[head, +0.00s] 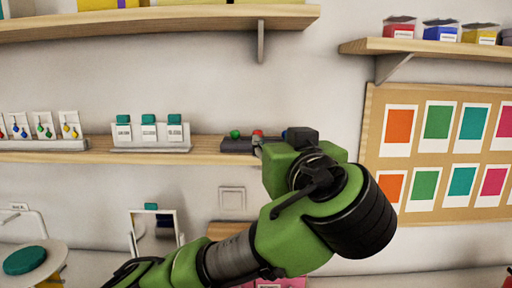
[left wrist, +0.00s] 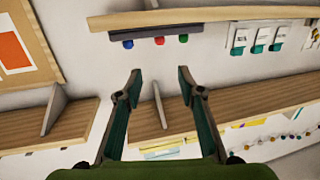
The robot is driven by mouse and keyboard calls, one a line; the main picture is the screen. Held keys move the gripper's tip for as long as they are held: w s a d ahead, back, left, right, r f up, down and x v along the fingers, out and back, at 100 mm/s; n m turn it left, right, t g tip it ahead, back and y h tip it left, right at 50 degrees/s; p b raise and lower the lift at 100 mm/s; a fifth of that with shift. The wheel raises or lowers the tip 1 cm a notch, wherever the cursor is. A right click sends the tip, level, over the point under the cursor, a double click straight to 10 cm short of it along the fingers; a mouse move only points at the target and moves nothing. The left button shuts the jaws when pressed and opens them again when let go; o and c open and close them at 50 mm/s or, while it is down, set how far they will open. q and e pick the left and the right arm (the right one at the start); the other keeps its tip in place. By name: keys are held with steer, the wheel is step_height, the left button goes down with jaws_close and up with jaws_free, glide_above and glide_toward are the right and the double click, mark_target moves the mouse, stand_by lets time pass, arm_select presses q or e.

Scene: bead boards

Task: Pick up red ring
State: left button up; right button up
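The red ring shows as a small red knob (head: 257,133) on a dark stand (head: 237,145) on the middle wall shelf, between a green one (head: 235,134) and a blue one (head: 284,134). My left arm partly covers the stand's right end. In the left wrist view, which is upside down, the red one (left wrist: 159,41) lies beyond the fingertips, between blue (left wrist: 128,44) and green (left wrist: 183,38). My left gripper (left wrist: 158,75) is open, with nothing between its fingers and a gap to the stand. My right gripper is not in view.
The wooden shelf (head: 90,155) also holds a white rack of teal-topped cards (head: 150,135) and earring cards (head: 45,125) to the left. An upper shelf (head: 150,24) runs above. A board of coloured cards (head: 440,220) hangs at right.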

arm_select(q)
steer(key=w+f, duration=0.1)
steer(key=w, duration=0.1)
steer(key=p, duration=0.3)
glide_toward(258, 133)
steer(key=d+x, duration=0.1)
steer(key=x, duration=0.3)
steer(key=shift+w+a, duration=0.2)
steer(key=shift+a, duration=0.35)
steer(key=p+x, duration=0.4)
steer(key=shift+w+r, duration=0.15)
steer(key=shift+r, duration=0.05)
steer(key=shift+w+a+f, duration=0.15)
steer(key=shift+w+f, duration=0.15)
steer(key=shift+w, duration=0.25)
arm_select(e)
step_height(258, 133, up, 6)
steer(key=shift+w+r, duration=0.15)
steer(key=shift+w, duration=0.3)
arm_select(q)
steer(key=c, duration=0.9)
